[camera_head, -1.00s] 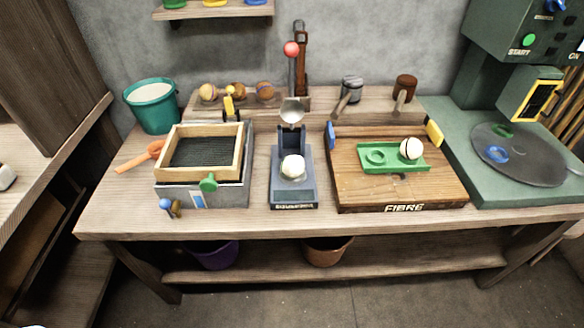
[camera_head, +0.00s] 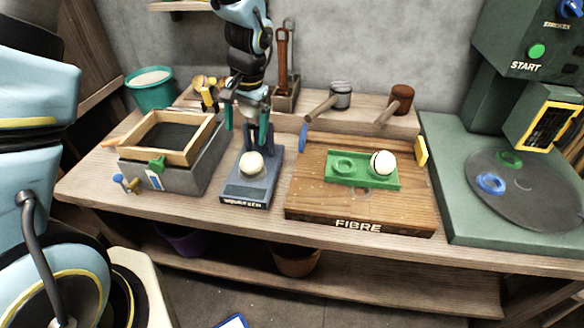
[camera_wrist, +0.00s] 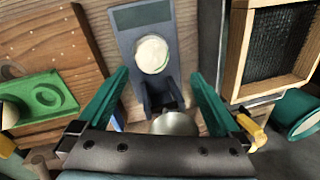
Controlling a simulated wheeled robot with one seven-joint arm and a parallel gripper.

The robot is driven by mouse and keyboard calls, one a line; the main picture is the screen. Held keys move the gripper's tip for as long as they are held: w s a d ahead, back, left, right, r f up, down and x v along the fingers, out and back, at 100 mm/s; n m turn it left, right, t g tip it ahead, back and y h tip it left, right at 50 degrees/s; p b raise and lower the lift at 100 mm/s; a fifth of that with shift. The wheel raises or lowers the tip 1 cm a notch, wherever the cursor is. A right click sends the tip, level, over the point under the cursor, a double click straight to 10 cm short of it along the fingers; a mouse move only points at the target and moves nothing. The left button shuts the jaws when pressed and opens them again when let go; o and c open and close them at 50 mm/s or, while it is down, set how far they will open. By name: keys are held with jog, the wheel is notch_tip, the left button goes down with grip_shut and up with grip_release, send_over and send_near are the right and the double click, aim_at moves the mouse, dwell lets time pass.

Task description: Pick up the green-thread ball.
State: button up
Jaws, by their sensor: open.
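A pale cream ball (camera_head: 251,163) sits on the grey-blue stand (camera_head: 262,188) at mid bench; it also shows in the wrist view (camera_wrist: 152,54). A second pale ball (camera_head: 383,162) with a dark line round it rests at the right end of the green tray (camera_head: 363,182) on the wooden board. My gripper (camera_head: 247,120) is open and empty, above the back of the stand. In the wrist view its green fingers (camera_wrist: 160,75) are spread, with the cream ball beyond their tips.
A wood-framed screen box (camera_head: 170,178) stands left of the stand. A metal cup (camera_wrist: 175,124) lies between my fingers in the wrist view. A green machine (camera_head: 450,215) fills the right side.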

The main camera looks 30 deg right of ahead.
aim_at(252, 156)
jog(key=shift+s+d+f, duration=0.25)
jog(key=shift+d+f, duration=0.1)
jog(key=shift+d, duration=0.15)
jog(key=shift+s+d+f, duration=0.25)
jog(key=shift+d+f, duration=0.1)
jog(key=shift+d, duration=0.15)
jog(key=f, duration=0.1)
jog(key=f+p, duration=0.1)
jog(key=f, duration=0.1)
jog(key=shift+w+a+f, duration=0.1)
jog(key=shift+w+f, duration=0.1)
jog(key=shift+f, duration=0.1)
jog(key=shift+w+a+f+p, duration=0.15)
jog(key=shift+w+f+p, duration=0.15)
jog(key=shift+f, duration=0.7)
jog(key=shift+w+a+f+p, duration=0.2)
jog(key=shift+f+p, duration=0.2)
jog(key=shift+f, duration=0.55)
jog(key=shift+w+a+f+p, duration=0.15)
jog(key=shift+w+f+p, duration=0.15)
jog(key=shift+f, duration=0.7)
jog(key=shift+c, duration=0.2)
jog(key=c, duration=1.4)
jog(key=shift+r, duration=0.1)
